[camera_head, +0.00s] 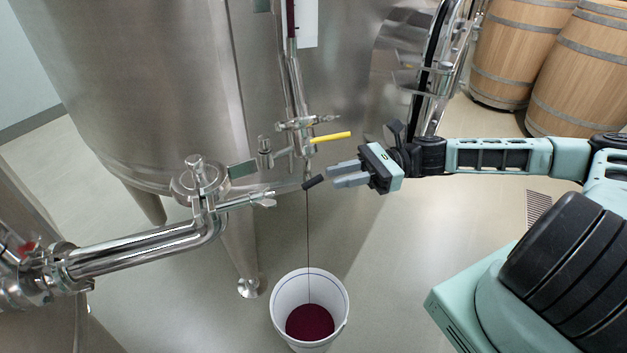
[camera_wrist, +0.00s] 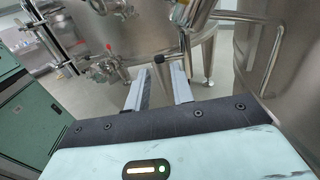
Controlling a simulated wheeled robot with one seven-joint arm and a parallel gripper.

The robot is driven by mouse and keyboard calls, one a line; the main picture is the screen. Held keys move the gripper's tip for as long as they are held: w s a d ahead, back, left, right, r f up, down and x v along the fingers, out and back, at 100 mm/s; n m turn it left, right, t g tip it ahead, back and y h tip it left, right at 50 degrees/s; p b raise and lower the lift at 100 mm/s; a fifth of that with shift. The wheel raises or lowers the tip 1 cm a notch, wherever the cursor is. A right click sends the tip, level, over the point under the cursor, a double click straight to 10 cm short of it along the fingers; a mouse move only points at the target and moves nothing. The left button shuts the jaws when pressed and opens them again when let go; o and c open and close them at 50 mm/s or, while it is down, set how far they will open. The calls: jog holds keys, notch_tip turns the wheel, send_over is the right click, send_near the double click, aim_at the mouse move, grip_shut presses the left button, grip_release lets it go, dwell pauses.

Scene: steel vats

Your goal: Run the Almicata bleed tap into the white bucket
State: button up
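A thin dark stream (camera_head: 308,240) falls from the tap below the steel fittings on the vat into the white bucket (camera_head: 283,302). Dark red liquid (camera_head: 310,322) lies in the bucket, well below its rim. A black-tipped lever (camera_head: 314,182) sits at the tap, with a yellow lever (camera_head: 331,137) above it. My gripper (camera_head: 331,176) is open and empty, its two fingers pointing left just right of the black tip, apparently not touching it. In the wrist view, a small black tip (camera_wrist: 158,59) shows beyond and between the fingertips. I cannot read any vat name.
The big steel vat (camera_head: 145,80) stands behind the tap. A steel pipe with a valve (camera_head: 150,246) reaches in from the left. Wooden barrels (camera_head: 575,75) stand at the back right. A floor grate (camera_head: 538,208) lies at right. The floor right of the bucket is clear.

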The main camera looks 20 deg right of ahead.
aim_at(318, 181)
jog(key=a, duration=0.6)
jog(key=shift+w+a, duration=0.1)
jog(key=shift+w, duration=0.25)
grip_shut()
